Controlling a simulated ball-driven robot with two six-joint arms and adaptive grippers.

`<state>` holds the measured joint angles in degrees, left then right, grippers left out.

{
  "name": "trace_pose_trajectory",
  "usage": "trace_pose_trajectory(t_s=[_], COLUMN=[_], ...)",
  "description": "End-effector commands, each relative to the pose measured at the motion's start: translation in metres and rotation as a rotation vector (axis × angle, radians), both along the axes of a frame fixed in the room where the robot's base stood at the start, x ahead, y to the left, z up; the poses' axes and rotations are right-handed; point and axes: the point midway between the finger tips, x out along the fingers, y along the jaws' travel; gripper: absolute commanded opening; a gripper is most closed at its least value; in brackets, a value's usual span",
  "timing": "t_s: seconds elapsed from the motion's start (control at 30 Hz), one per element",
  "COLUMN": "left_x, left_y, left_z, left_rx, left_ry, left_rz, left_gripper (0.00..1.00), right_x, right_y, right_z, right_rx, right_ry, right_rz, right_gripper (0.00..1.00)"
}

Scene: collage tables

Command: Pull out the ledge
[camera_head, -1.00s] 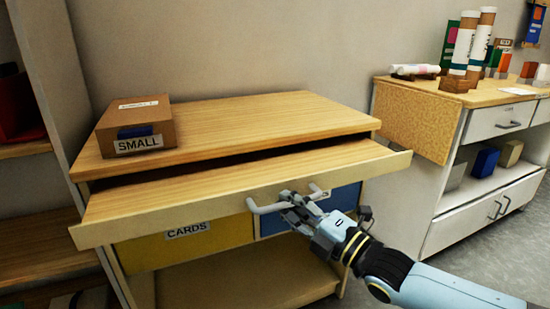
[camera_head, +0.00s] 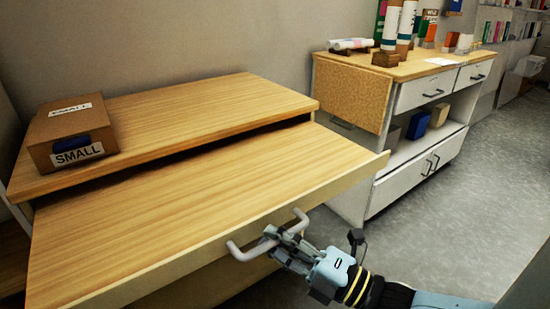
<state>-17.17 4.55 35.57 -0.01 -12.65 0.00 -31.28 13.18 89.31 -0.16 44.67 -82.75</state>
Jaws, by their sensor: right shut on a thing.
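The wooden ledge (camera_head: 190,205) sticks well out from under the top of the small cabinet (camera_head: 200,118), with a dark gap between them at the back. A pale bar handle (camera_head: 240,252) is fixed to the ledge's front edge. My right gripper (camera_head: 281,240) is shut on this handle near its middle, and the fingers hide part of the bar. My left gripper is not in view.
A brown box labelled SMALL (camera_head: 75,155) sits on the cabinet top at the left. A white cabinet (camera_head: 410,150) with a hanging flap (camera_head: 350,93) stands to the right, with tubes (camera_head: 390,28) on top. Grey floor (camera_head: 455,220) is open at the right.

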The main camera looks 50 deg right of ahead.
Motion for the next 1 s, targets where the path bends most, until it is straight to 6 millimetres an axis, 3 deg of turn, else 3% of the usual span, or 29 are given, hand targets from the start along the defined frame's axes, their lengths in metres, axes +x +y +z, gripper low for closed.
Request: trace_pose_trajectory(t_s=[0.07,0.1,0.3,0.67,1.0], left_x=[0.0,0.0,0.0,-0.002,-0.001], left_y=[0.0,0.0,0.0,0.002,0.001], left_z=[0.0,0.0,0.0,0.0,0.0], left_rx=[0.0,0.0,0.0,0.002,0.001], left_ry=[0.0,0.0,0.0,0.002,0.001], left_rz=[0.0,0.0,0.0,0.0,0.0], left_gripper=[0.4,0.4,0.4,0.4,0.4], right_x=[0.001,0.001,0.001,-0.005,-0.072], right_y=[0.0,0.0,0.0,-0.001,-0.012], right_z=[0.001,0.001,0.001,-0.001,-0.014], right_rx=[0.004,0.004,0.002,0.0,0.0], right_ry=[-0.004,-0.004,-0.002,0.001,0.004], right_rz=[0.0,0.0,0.0,0.0,0.0], right_gripper=[0.0,0.09,0.35,0.36,0.36])
